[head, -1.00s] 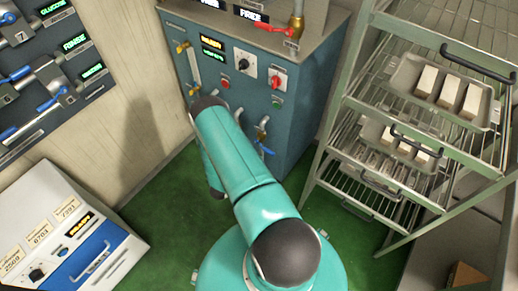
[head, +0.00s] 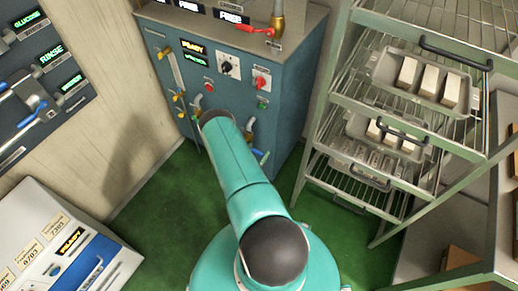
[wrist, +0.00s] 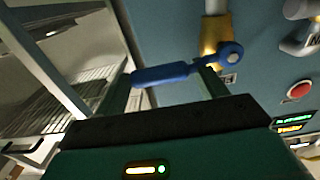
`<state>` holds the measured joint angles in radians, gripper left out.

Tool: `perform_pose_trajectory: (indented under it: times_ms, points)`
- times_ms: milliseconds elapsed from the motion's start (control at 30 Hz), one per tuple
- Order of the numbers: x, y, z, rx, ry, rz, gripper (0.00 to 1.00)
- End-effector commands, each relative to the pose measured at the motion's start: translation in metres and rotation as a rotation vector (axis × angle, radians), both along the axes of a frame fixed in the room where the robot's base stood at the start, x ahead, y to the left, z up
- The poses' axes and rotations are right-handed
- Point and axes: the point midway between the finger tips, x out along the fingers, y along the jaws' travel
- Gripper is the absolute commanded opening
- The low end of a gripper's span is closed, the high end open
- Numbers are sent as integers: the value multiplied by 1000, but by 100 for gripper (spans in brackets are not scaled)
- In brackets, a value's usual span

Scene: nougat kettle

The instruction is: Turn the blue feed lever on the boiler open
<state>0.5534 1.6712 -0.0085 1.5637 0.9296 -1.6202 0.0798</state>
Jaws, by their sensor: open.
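The blue feed lever (wrist: 162,74) lies nearly level across the wrist view, its pivot (wrist: 230,53) at the right by a brass valve fitting (wrist: 212,35). In the head view the lever (head: 260,156) shows low on the boiler (head: 283,95), partly behind my arm. My gripper (wrist: 165,92) is open, one finger toward each side of the wrist view. The lever's grip spans the gap between the fingers; contact cannot be told. My arm hides the gripper in the head view.
A wire rack (head: 322,165) with loaded trays (head: 377,65) stands close right of the boiler. A red lever (head: 254,29) is on the boiler top. A white box (head: 40,225) sits at lower left. Green floor (head: 160,205) lies open between.

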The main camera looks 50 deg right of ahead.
Motion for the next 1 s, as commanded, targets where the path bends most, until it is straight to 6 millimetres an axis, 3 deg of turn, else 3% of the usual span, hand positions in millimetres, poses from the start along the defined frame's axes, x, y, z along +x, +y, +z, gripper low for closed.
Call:
perform_pose_trajectory:
  times_ms: [167, 500, 800, 833, 1000]
  points:
    - [3, -19, 0, 0, -1, 0, 71]
    - [5, -23, 0, 0, 0, 2, 71]
    - [4, -23, 0, 0, 0, 2, 12]
    - [4, -23, 0, 0, 0, 2, 8]
    - [4, -23, -1, 1, -7, 2, 8]
